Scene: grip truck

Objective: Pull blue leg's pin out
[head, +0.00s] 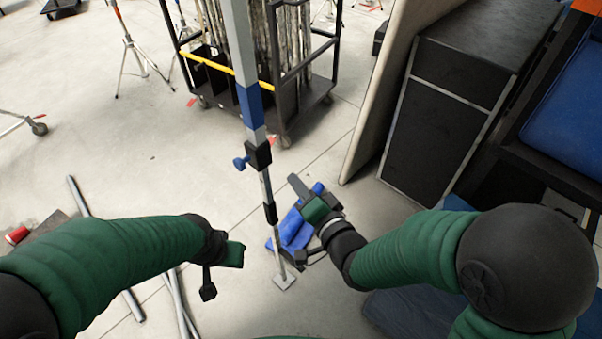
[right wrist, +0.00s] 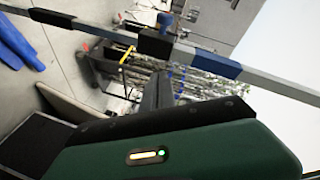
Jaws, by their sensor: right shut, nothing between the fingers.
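The leg (head: 248,75) is an upright grey pole with a blue band, ending in a thin rod on a small foot plate. A black collar (head: 258,155) sits on it, with a blue pin knob (head: 240,163) sticking out to the left. In the right wrist view the leg lies across the picture, with the blue knob (right wrist: 166,20) above the collar (right wrist: 155,43). My right gripper (head: 297,184) is shut and empty, right of the leg and a little below the collar, apart from the knob. My left gripper (head: 236,254) is lower left of the leg; its fingers are not clear.
A black cart (head: 290,105) with a yellow bar stands behind the leg. Blue bags (head: 290,232) lie on the floor by the leg's foot. A black cabinet (head: 440,115) and a pale board (head: 385,90) stand at right. Metal tubes (head: 130,300) lie at lower left.

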